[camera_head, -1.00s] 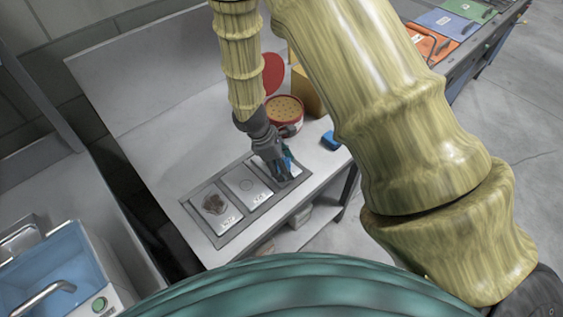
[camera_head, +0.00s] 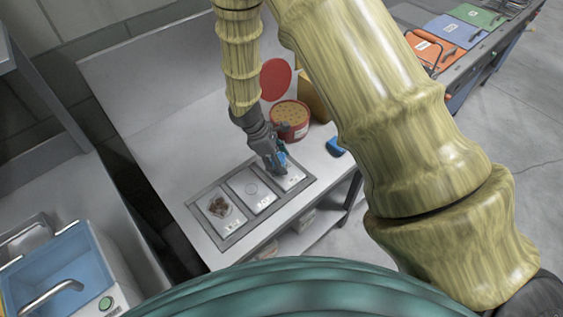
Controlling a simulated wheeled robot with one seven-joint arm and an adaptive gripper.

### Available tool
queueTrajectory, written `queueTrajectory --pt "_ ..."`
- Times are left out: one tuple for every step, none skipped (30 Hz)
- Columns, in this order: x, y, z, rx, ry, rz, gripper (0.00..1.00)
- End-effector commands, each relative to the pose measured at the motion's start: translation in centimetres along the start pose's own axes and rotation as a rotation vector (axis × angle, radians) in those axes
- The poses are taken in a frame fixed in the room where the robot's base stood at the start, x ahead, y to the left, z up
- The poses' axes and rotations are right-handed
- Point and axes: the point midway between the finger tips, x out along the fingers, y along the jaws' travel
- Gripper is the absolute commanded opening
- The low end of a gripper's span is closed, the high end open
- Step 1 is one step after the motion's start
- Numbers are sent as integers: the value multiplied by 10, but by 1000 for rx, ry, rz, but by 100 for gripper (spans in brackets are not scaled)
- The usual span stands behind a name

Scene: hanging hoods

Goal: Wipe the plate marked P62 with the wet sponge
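Three pale plates lie side by side in a grey frame on the bench. The left plate (camera_head: 219,211) carries a brown stain. The middle plate (camera_head: 250,190) shows a faint ring. The right plate (camera_head: 294,178) is partly hidden by my gripper. Their dark labels are too small to read surely, so I cannot tell which is P62. My gripper (camera_head: 279,168) points down at the right plate, shut on a narrow blue piece that looks like the sponge (camera_head: 283,158). Whether it touches the plate is hard to tell.
A second blue block (camera_head: 335,147) lies on the bench to the right. Behind stand a red tub (camera_head: 290,132) with a tan dotted top and an upright red disc (camera_head: 275,79). A blue basin (camera_head: 62,272) with a tap is at lower left.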

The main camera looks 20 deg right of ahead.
Motion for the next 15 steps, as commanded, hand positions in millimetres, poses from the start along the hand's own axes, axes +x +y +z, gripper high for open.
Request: queueTrajectory --pt "-1 2 -2 0 0 0 35" --pt "-2 4 -4 0 0 0 35" --pt "-2 6 -5 0 0 0 35" --pt "-2 7 -7 0 0 0 35" --pt "-3 9 -8 0 0 1 35" --pt "-3 11 -10 -1 0 0 35" --pt "-3 12 -11 -1 0 0 35" --pt "-4 13 -12 -1 0 0 35" --pt "-4 14 -13 -1 0 0 35" --pt "-4 14 -14 -1 0 0 35" --pt "-4 15 -14 -1 0 0 35" --pt "-4 15 -15 -1 0 0 35" --pt "-4 16 -15 -1 0 0 35" --pt "-4 16 -16 -1 -1 0 35" --pt "-5 17 -16 -1 -1 0 35"
